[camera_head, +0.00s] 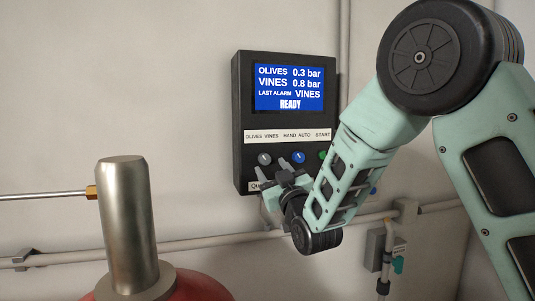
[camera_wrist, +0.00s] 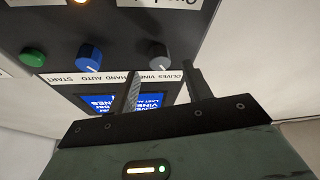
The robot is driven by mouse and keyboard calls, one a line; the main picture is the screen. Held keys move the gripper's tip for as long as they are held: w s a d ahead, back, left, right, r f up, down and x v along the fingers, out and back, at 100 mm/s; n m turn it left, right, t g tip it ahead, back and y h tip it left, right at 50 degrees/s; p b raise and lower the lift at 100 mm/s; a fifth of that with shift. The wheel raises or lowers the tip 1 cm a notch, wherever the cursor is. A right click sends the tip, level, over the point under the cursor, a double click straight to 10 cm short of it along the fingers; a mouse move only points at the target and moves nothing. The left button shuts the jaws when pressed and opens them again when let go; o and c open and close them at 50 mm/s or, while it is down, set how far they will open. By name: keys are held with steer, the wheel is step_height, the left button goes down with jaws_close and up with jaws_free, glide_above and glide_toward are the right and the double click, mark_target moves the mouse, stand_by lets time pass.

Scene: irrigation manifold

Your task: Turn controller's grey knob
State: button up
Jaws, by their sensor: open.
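The black controller box (camera_head: 240,120) is on the wall. Its grey knob (camera_head: 265,158) is at the left of the control row, under the OLIVES VINES label, with a light pointer mark. In the wrist view, where the panel appears upside down, the grey knob (camera_wrist: 159,52) shows just past my fingertips and between them in the picture. My gripper (camera_head: 271,169) is open, just below the grey knob in the head view. Its two fingers also show in the wrist view (camera_wrist: 162,72), with nothing between them. I cannot tell whether either finger touches the panel.
A blue knob (camera_head: 299,157) and a green button (camera_wrist: 33,57) share the row. The blue screen (camera_head: 289,87) reads OLIVES 0.3 bar, VINES 0.8 bar, READY. A pipe (camera_head: 190,242) runs below the box. A metal cylinder (camera_head: 128,220) stands at front left.

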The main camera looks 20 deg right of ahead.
mark_target(266, 161)
steer(key=shift+p+x, duration=0.55)
steer(key=shift+x, duration=1.3)
steer(key=c, duration=1)
steer(key=shift+o, duration=0.2)
